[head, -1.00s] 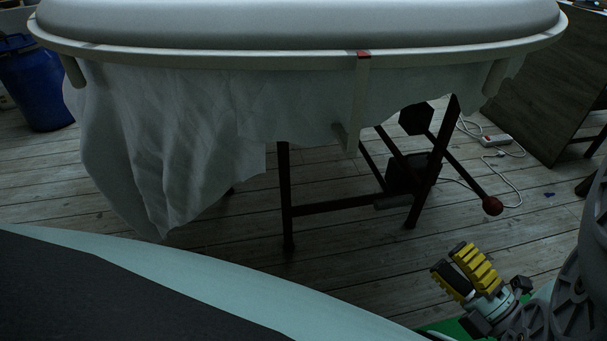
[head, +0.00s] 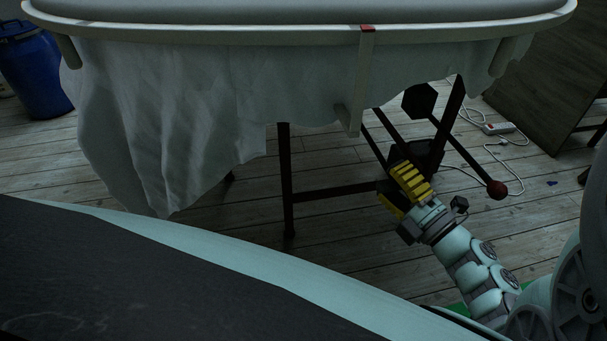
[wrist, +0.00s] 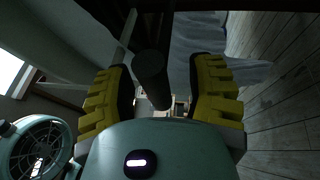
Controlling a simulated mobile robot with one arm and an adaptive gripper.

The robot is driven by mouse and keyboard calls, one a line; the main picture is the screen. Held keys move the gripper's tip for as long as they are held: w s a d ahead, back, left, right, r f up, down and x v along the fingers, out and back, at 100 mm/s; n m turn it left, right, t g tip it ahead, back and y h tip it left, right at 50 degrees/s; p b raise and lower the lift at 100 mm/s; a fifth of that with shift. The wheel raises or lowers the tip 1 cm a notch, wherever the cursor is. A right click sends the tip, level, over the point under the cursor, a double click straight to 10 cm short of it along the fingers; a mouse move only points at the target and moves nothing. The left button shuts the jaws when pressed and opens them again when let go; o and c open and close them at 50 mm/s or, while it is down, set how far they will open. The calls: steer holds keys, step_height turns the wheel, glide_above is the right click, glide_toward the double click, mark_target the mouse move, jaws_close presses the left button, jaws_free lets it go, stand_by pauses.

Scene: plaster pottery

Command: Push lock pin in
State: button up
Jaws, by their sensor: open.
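A dark round rod (wrist: 150,78), which looks like the lock pin, shows in the wrist view between the two yellow fingers of my gripper (wrist: 161,66). The fingers stand apart on either side of it, with visible gaps, and do not seem to touch it. In the head view my gripper (head: 402,190) is at the dark mechanism (head: 425,152) on the stand under the tub, and its yellow fingers hide the pin there. I cannot tell how far in the pin sits.
A dark lever with a red ball (head: 497,189) sticks out right of my gripper. A white cloth (head: 190,120) hangs from the white tub rim (head: 290,36). A dark leg (head: 287,180) stands left. A power strip (head: 498,128) and cable lie on the floor behind.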

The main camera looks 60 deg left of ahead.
steer(key=shift+s+a+r, duration=0.1)
steer(key=shift+a+r, duration=0.05)
steer(key=shift+a, duration=0.45)
jaws_close()
stand_by(0.3)
